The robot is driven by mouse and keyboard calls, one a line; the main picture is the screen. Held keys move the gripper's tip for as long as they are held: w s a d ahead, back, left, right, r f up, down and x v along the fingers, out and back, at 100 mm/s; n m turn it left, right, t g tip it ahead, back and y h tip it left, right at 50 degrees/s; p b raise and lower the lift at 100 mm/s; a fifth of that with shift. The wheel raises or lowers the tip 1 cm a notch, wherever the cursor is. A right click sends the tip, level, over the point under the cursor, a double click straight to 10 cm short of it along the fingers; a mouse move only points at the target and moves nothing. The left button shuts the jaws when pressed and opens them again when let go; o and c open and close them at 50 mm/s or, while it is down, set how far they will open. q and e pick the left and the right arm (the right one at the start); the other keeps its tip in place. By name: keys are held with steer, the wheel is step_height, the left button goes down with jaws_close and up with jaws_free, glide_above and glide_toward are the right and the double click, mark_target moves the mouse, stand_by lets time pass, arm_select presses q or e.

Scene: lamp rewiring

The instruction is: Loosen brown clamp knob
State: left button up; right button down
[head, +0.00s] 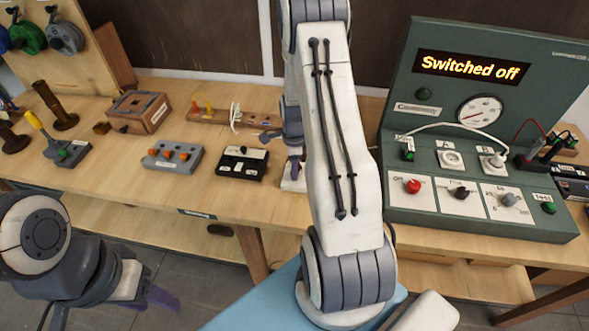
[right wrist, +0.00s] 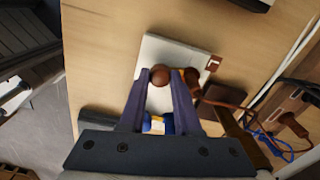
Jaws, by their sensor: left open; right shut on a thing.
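The brown clamp knob (right wrist: 160,75) is round and sits between the fingertips of my right gripper (right wrist: 161,80) in the right wrist view. The right gripper is shut on it. The knob stands over a white block (right wrist: 160,50) on the wooden table. A blue and white piece (right wrist: 157,124) shows between the fingers nearer the palm. My left gripper (head: 158,297) is open and empty, low in front of the table.
Right of the arm stands a green test panel (head: 480,130) reading "Switched off". Left are a black box (head: 242,163), a grey box with orange knobs (head: 172,157) and a wooden box (head: 138,110). Brown and blue wires (right wrist: 265,140) lie right of the block in the wrist view.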

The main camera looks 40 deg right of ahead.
steer(key=n, duration=0.4)
steer(key=shift+n+b, duration=0.3)
steer(key=shift+b, duration=0.1)
steer(key=n, duration=0.3)
steer(key=shift+n, duration=0.3)
steer(key=n+b, duration=0.1)
steer(key=n, duration=0.3)
steer(key=shift+n, duration=0.3)
steer(key=n, duration=0.4)
steer(key=shift+n, duration=0.3)
steer(key=n, duration=0.3)
steer(key=shift+n+b, duration=0.3)
steer(key=shift+b, duration=0.1)
steer(key=n, duration=0.9)
steer(key=shift+r, duration=0.1)
steer(key=shift+w+n+b, duration=0.1)
steer(key=shift+n+b, duration=0.2)
steer(key=shift+n, duration=1.5)
